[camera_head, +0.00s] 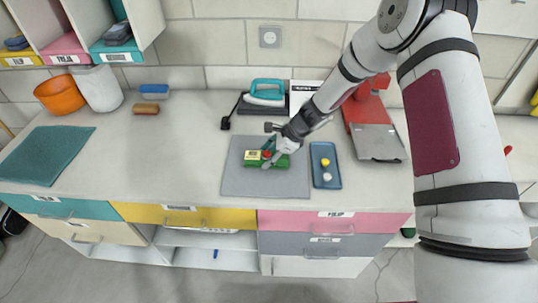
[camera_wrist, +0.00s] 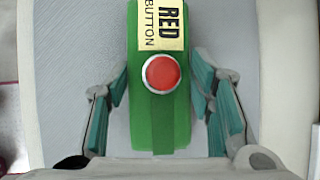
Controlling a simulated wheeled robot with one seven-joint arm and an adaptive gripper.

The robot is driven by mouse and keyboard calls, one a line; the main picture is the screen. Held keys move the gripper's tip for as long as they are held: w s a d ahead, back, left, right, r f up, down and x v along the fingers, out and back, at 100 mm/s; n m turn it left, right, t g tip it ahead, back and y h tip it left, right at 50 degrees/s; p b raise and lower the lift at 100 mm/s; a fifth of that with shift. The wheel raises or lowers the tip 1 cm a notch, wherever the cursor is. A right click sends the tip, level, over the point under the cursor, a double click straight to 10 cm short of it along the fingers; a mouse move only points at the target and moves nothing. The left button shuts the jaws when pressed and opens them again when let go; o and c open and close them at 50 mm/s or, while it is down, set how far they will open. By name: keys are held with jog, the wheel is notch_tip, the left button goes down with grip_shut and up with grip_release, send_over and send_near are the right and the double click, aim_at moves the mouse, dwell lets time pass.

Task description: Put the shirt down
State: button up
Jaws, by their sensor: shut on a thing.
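No shirt is in my gripper. My gripper (camera_head: 268,157) is low over the grey mat (camera_head: 236,182) and shut on a green box with a red button. In the wrist view my gripper (camera_wrist: 158,80) has a teal-padded finger on each side of the green box (camera_wrist: 160,20). The box carries a yellow label reading "RED BUTTON" and a round red button (camera_wrist: 161,72). The green box also shows in the head view (camera_head: 283,162), partly hidden by my fingers. Dark folded items (camera_head: 117,33) lie in the upper left shelf; I cannot tell whether they are shirts.
A blue tray (camera_head: 326,178) with small items lies right of the mat. A teal and white iron (camera_head: 266,92) stands behind it, and a red and grey device (camera_head: 375,140) is further right. A teal cloth (camera_head: 45,155) lies far left.

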jog(key=o, duration=1.2)
jog(key=shift+f, duration=0.15)
jog(key=shift+d+r, duration=0.15)
jog(key=shift+r, duration=0.25)
jog(key=b+v, duration=0.1)
jog(key=v, duration=1)
jog(key=shift+s+d+r, duration=0.1)
jog(key=shift+r, duration=0.1)
